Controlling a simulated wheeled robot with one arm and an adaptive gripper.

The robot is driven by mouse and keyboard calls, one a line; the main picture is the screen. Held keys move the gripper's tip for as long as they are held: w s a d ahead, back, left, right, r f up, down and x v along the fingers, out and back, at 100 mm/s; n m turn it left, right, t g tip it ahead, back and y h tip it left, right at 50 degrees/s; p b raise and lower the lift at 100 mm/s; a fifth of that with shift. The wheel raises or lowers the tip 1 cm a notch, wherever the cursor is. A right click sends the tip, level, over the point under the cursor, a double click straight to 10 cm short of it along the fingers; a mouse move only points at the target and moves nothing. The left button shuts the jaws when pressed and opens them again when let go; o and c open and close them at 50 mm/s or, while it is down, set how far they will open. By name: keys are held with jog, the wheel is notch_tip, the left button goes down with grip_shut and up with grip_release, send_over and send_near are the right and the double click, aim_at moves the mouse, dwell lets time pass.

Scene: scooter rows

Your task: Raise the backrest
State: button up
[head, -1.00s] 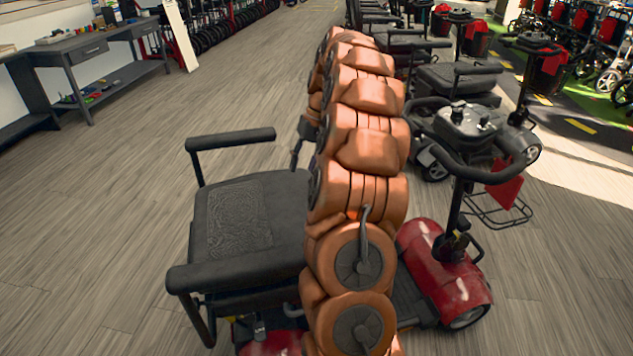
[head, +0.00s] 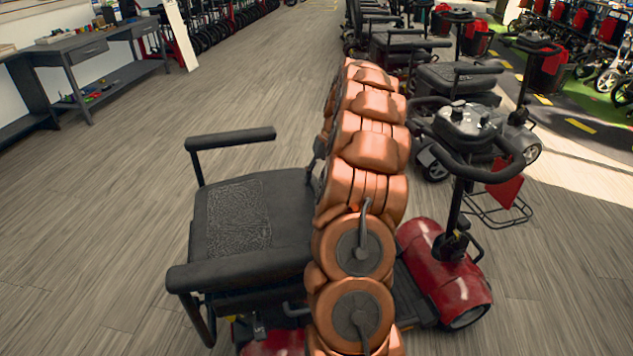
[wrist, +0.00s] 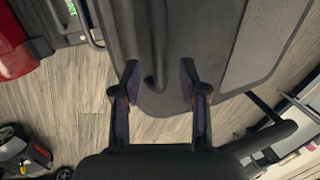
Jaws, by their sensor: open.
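The red scooter (head: 440,270) stands in front of me. Its black backrest (head: 240,215) with a textured patch lies folded flat over the seat, between two raised-level armrests. In the wrist view the dark backrest (wrist: 270,45) fills the upper middle and right, with its textured patch at right. My gripper (wrist: 158,82) is open, its two fingers spread apart at the near edge of the dark panel, with nothing clearly held between them. Whether the fingers touch the panel I cannot tell. In the head view my arm hides the gripper.
The armrests (head: 230,138) flank the seat; one also crosses the wrist view at lower right. More scooters (head: 455,75) line up behind. A workbench (head: 85,60) is at far left, with open floor between.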

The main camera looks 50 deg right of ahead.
jog(key=shift+w+a+f, duration=0.1)
jog(key=shift+a+f, duration=0.05)
jog(key=shift+f, duration=0.45)
jog(key=shift+c, duration=0.2)
grip_shut()
